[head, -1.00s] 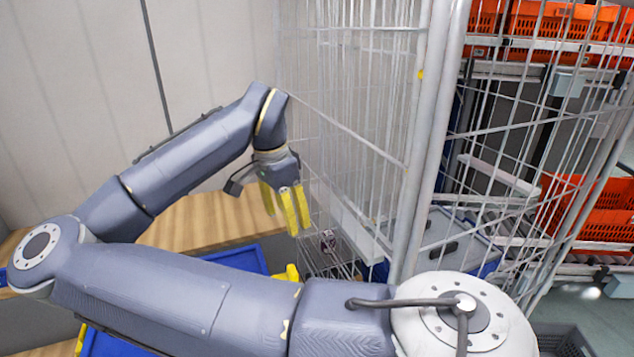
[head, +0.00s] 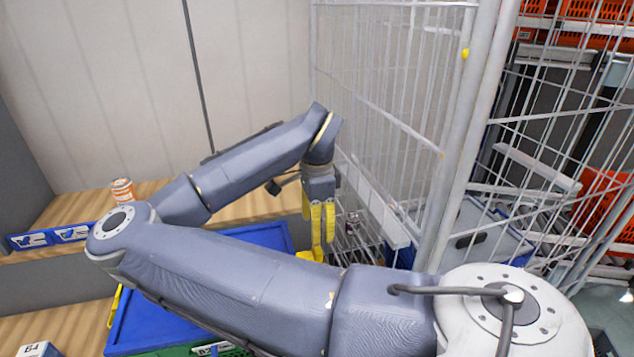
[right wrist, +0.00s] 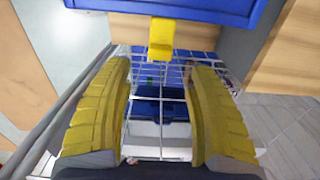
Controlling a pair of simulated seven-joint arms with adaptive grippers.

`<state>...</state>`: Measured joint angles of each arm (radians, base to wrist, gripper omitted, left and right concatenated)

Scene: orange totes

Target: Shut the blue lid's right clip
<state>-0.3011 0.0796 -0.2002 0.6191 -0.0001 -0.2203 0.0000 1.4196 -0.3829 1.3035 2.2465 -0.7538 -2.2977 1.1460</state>
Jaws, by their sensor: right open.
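The blue lid (head: 150,312) lies on a green crate (head: 180,351) at the lower middle of the head view, partly hidden behind my right arm. In the right wrist view its blue edge (right wrist: 225,12) crosses the top. The right clip (head: 305,256) is yellow and juts out from the lid's right edge. In the right wrist view the clip (right wrist: 160,40) sticks out from the edge, just beyond and between the fingertips. My right gripper (head: 322,238) is open, with yellow fingers (right wrist: 162,68) pointing down beside the clip. Contact cannot be told. My left gripper is out of view.
A wire cage (head: 385,120) stands close on the right of my gripper. A wooden shelf (head: 250,203) with a can (head: 123,190) lies behind. The lid's other yellow clip (head: 114,305) shows at left. Orange totes (head: 605,205) are at far right.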

